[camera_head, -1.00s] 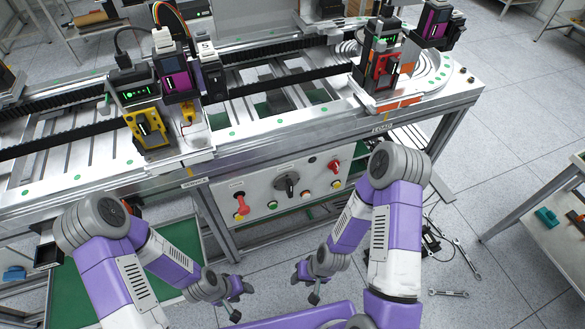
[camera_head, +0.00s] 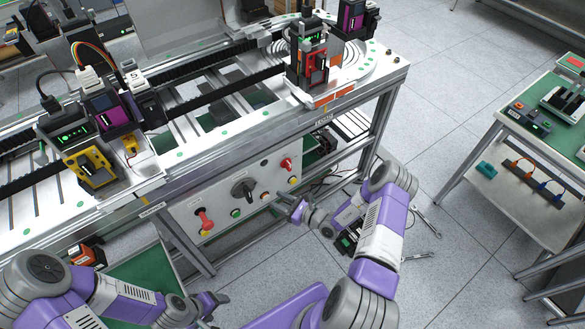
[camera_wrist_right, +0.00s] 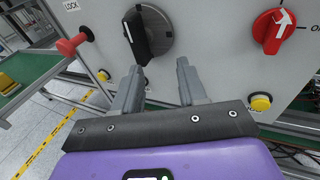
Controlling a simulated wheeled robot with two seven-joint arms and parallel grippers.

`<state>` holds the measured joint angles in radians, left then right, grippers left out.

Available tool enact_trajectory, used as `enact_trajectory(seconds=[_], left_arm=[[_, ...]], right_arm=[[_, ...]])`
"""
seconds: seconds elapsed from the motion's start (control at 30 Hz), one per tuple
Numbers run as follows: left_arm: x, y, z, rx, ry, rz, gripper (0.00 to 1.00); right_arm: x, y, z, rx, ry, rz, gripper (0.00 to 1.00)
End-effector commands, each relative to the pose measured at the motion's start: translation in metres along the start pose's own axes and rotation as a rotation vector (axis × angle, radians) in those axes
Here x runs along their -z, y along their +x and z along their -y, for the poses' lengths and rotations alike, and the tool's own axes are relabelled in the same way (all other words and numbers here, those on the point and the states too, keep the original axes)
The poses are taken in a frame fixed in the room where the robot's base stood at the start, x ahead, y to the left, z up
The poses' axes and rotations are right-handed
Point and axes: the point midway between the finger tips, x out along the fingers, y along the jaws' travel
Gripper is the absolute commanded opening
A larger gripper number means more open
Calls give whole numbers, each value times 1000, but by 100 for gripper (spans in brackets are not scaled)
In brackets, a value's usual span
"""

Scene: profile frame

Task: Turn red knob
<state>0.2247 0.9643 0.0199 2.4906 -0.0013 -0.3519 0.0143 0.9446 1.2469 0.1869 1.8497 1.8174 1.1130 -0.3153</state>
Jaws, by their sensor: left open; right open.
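The red knob (camera_head: 286,164) is at the right end of the white control panel (camera_head: 222,197) on the front of the bench. In the right wrist view the red knob (camera_wrist_right: 266,38) with its white arrow is at the upper right, to the right of my right gripper's fingers. My right gripper (camera_head: 292,206) is open and empty in front of the panel, below the red knob and not touching it. In the wrist view its fingers (camera_wrist_right: 159,76) are apart, below the black rotary switch (camera_wrist_right: 148,38). My left gripper (camera_head: 214,302) is open, low and away from the panel.
The panel also carries a red lever-like part (camera_head: 205,220), the black switch (camera_head: 243,189) and several small buttons. The conveyor bench (camera_head: 165,160) stands above the panel. A side table (camera_head: 520,190) with parts stands at the right. Open floor (camera_head: 440,150) lies between.

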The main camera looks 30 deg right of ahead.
Motion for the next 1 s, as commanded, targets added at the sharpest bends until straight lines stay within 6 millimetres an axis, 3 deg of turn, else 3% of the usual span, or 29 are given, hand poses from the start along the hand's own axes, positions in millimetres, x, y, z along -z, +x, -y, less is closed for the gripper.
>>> enact_trajectory(seconds=[0.03, 0.1, 0.23, 0.37, 0.73, 1.0], left_arm=[[0, -3, -1, 0, 0, 0, 69], [0, -4, -1, 0, 0, 0, 69], [0, -5, -2, 0, 0, 0, 69], [0, -2, -1, 0, 0, 0, 69], [0, 9, 4, 0, 0, 0, 69], [0, 11, 4, 0, 0, 0, 69]], right_arm=[[-1, -9, 29, 114, 14, 31, 42], [-3, -20, 62, 244, 23, 68, 42], [-4, -36, 97, 386, 25, 106, 42], [-5, -32, 109, 422, 24, 117, 42], [-10, 18, 130, 417, 24, 115, 42], [-12, 28, 135, 418, 26, 113, 42]])
